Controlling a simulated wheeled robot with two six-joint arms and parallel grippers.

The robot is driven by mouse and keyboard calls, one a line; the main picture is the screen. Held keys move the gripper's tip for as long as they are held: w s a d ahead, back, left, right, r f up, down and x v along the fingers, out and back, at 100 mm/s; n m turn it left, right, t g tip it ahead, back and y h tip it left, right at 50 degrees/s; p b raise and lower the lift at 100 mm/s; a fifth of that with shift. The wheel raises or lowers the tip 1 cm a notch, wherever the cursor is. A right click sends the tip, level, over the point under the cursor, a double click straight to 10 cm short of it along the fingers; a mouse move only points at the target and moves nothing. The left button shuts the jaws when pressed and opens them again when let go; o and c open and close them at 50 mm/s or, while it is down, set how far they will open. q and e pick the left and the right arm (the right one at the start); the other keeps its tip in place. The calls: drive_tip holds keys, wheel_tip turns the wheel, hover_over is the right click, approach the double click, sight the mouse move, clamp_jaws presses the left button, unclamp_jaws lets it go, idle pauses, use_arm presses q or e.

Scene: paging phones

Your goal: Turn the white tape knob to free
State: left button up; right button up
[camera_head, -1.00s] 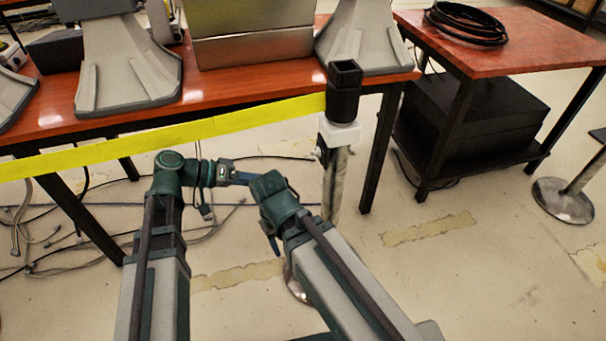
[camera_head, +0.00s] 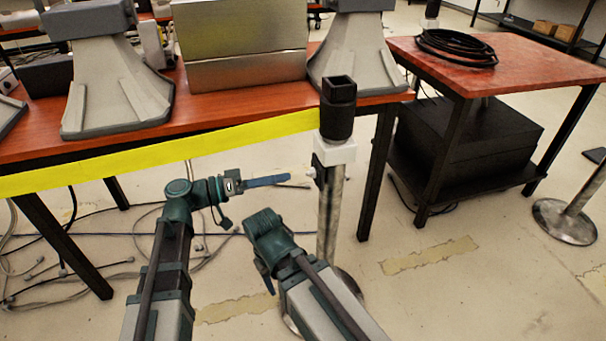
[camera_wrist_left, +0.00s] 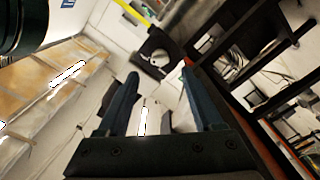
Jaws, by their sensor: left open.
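A post (camera_head: 330,215) with a black top (camera_head: 338,105) carries a white block (camera_head: 334,152), with a small white knob (camera_head: 313,172) on its left side. Yellow tape (camera_head: 170,152) runs from the post to the left. My left gripper (camera_head: 287,178) points right at the knob, a short gap away. In the left wrist view its two fingers are apart with nothing held, and a rounded white piece, seemingly the knob (camera_wrist_left: 158,59), shows just past the fingertips (camera_wrist_left: 158,72). My right gripper (camera_head: 268,284) hangs low, left of the post; its jaws are too unclear to judge.
A red-topped table (camera_head: 225,103) with grey stands (camera_head: 118,90) and a metal box (camera_head: 250,72) lies behind the tape. A second table (camera_head: 540,60) at right bears coiled black cable (camera_head: 455,48). Loose cables (camera_head: 80,262) lie on the floor at left.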

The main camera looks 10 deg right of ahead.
sight(306, 174)
use_arm(q)
drive_tip(key=d, duration=0.6)
drive_tip(key=shift+w+d, duration=0.1)
drive_tip(key=shift+d, duration=0.2)
clamp_jaws()
